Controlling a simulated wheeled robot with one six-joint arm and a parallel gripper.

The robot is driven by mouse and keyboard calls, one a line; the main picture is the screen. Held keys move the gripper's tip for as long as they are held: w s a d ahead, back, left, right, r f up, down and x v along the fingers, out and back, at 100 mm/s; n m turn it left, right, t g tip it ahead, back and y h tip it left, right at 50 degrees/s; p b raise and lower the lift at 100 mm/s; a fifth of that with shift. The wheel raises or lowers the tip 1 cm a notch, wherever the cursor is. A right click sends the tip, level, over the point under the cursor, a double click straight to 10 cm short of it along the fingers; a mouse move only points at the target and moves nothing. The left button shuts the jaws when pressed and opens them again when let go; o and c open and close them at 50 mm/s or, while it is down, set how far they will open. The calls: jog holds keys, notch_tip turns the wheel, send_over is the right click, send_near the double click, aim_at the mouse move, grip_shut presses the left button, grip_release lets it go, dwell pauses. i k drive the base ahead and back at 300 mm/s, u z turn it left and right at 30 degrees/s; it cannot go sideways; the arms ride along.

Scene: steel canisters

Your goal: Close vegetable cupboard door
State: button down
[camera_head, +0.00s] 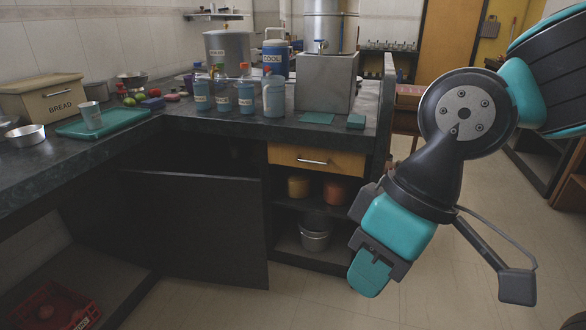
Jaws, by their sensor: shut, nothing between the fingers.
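The dark cupboard door (205,228) hangs below the counter, left of the drawer unit. It stands open, with a gap above its top edge and open cupboard space to its left. A red crate (52,308) with reddish contents sits low at the far left; the cupboard inside is dark. My gripper (369,275), with teal fingers, is at the right, in front of the shelf unit and well to the right of the door. It is shut and empty, pointing down, and touches nothing that I can see.
The dark counter (50,180) carries bottles, a bread box (42,97), a green tray (105,122) and a steel canister (322,22). An orange drawer (317,160) sits above open shelves with pots. Tiled floor (240,308) is clear in front.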

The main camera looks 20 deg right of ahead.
aim_at(209, 228)
jog(key=z, duration=0.35)
jog(key=i, duration=1.25)
jog(key=u, duration=1.05)
jog(key=i, duration=0.5)
jog(key=u, duration=0.55)
